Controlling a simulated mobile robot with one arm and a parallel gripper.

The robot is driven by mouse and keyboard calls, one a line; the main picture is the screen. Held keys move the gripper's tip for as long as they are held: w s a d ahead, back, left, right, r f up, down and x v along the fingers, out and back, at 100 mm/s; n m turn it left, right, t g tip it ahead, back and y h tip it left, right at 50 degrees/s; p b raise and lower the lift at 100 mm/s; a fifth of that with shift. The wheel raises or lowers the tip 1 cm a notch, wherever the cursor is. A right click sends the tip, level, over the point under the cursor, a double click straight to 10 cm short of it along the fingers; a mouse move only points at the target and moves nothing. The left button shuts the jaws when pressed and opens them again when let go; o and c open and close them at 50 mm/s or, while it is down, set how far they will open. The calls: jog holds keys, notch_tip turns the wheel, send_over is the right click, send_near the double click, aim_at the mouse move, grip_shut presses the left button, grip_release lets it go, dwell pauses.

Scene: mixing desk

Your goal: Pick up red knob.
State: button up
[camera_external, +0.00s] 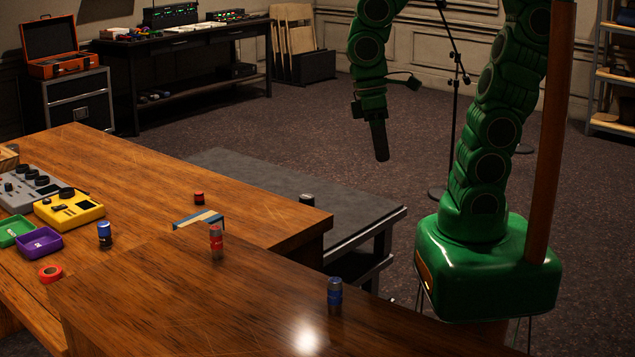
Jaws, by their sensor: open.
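A small, short red knob-like piece (199,198) with a dark lower part stands on the wooden desk (110,170), toward its back middle. A taller red cylinder with a pale band (216,242) stands upright nearer the camera; from this view I cannot tell for sure which of the two is the red knob. My gripper (380,143) hangs pointing down from the green arm, right of the desk and well apart from both red pieces. Its fingers overlap edge-on. It is open and nothing shows in it.
Blue cylinders stand on the desk at left (105,236) and front right (335,296). A blue-and-tan block (199,219) lies between the red pieces. A yellow device (69,210), a purple tray (39,242) and a red ring (50,273) are at left. A dark low table (260,172) adjoins the desk.

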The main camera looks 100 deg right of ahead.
aim_at(199, 193)
jog(key=w+d+f+m+t+y, duration=0.15)
jog(key=w+m+t+y, duration=0.5)
jog(key=w, duration=1.75)
jog(key=w+d+f+m+t+y, duration=0.2)
jog(key=w+d+f+m, duration=0.3)
jog(key=w+d+m, duration=0.7)
jog(key=d+f+m+t+h, duration=0.1)
jog(key=d+f+m, duration=0.2)
jog(key=d+f, duration=0.2)
jog(key=d+f+m+t+h, duration=0.2)
jog(key=d+f+m, duration=0.2)
jog(key=d, duration=0.8)
jog(key=d+f+m+t+h, duration=0.2)
jog(key=d+f+m, duration=0.2)
jog(key=d+f, duration=0.2)
jog(key=shift+s+d+f, duration=0.2)
jog(key=shift+d, duration=0.45)
jog(key=shift+s+d+f, duration=0.15)
jog(key=shift+d, duration=0.5)
jog(key=shift+t, duration=0.25)
jog(key=shift+x, duration=3.8)
jog(key=shift+w+r, duration=0.1)
jog(key=shift+r, duration=0.05)
jog(key=c, duration=1)
